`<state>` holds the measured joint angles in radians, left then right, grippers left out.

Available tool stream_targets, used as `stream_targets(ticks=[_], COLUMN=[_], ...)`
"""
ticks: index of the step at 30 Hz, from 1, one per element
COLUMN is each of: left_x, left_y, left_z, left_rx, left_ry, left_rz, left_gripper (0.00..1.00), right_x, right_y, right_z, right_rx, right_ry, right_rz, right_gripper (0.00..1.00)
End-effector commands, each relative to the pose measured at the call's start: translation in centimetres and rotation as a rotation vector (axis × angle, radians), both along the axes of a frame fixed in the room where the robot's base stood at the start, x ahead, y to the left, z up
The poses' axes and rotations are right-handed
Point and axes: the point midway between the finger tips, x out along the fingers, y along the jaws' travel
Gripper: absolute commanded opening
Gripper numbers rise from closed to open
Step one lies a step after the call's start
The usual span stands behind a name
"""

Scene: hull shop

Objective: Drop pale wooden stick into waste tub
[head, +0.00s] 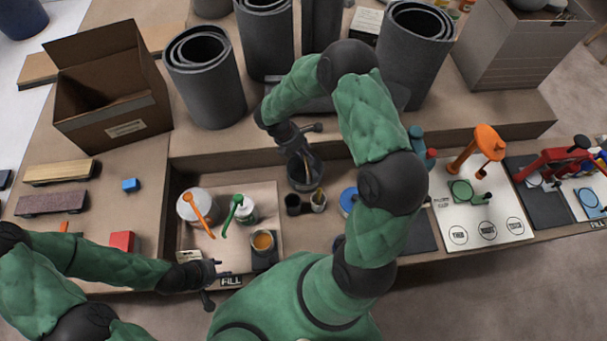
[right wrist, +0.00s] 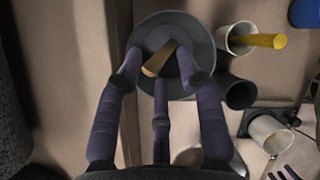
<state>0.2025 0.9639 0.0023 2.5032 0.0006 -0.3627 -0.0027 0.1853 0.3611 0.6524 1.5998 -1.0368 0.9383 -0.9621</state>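The dark grey round waste tub (head: 303,184) stands in the recessed middle of the bench. It also shows in the right wrist view (right wrist: 203,88). A pale wooden stick (right wrist: 158,60) shows inside the tub's outline, tilted, between my fingertips and apparently not gripped. I cannot tell whether it touches the tub's floor. My right gripper (right wrist: 162,80) is directly over the tub with its fingers spread; in the head view (head: 302,150) it points down at it. My left gripper (head: 212,281) is at the bench's front edge near a FILL label, fingers apart and empty.
A white cup (right wrist: 236,38) with a yellowish stick and a dark cup (right wrist: 237,92) stand beside the tub. A board (head: 266,200) with a can and orange and green tools lies left. Tall grey rolls (head: 206,85) stand behind. An open cardboard box (head: 112,115) is far left.

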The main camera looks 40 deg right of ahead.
Motion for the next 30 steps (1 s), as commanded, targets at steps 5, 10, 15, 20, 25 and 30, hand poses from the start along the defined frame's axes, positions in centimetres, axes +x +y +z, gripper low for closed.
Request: stream_targets(ticks=[5, 10, 15, 20, 25, 30], left_x=[0.0, 0.0, 0.0, 0.0, 0.0, 0.0], left_y=[0.0, 0.0, 0.0, 0.0, 0.0, 0.0], left_z=[0.0, 0.0, 0.0, 0.0, 0.0, 0.0], left_rx=[0.0, 0.0, 0.0, 0.0, 0.0, 0.0], left_ry=[0.0, 0.0, 0.0, 0.0, 0.0, 0.0], left_rz=[0.0, 0.0, 0.0, 0.0, 0.0, 0.0], left_gripper=[0.4, 0.4, 0.4, 0.4, 0.4, 0.4], right_x=[0.8, 1.3, 1.6, 1.7, 1.7, 1.7], right_y=[1.4, 2.6, 3.3, 3.5, 3.5, 3.4], right_z=[3.5, 6.1, 7.6, 8.1, 8.1, 8.1], right_rx=[-0.002, -0.001, 0.0, -0.001, -0.001, -0.001], right_ry=[-0.005, -0.004, -0.002, 0.0, 0.0, 0.0], right_rz=[0.001, 0.002, 0.0, 0.001, 0.0, 0.0], right_gripper=[0.37, 0.37, 0.37, 0.37, 0.37, 0.37])
